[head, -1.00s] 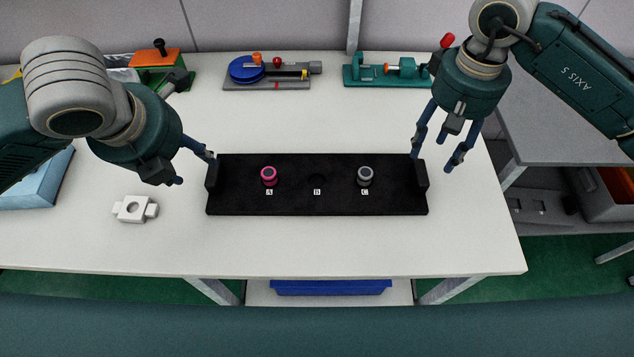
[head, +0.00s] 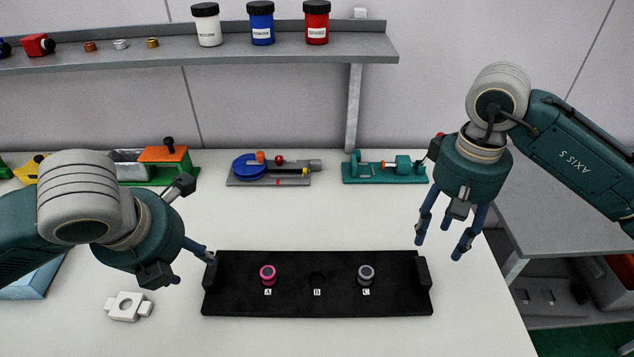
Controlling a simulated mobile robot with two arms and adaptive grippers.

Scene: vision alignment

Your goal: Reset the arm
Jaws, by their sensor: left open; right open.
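My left gripper (head: 193,268) is open at the left end of the black tray (head: 340,301), with one fingertip close to the tray's left end block; I cannot tell if they touch. My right gripper (head: 440,240) is open and empty, above and behind the tray's right end. The tray has spots labelled A, B and C. Spot B (head: 317,281) is an empty dark hole.
A white block with a hole (head: 128,307) lies left of the tray. A blue round fixture (head: 248,167), a teal fixture (head: 385,170) and an orange-green fixture (head: 165,155) stand at the back. A shelf (head: 290,49) above holds several jars. The table's middle is clear.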

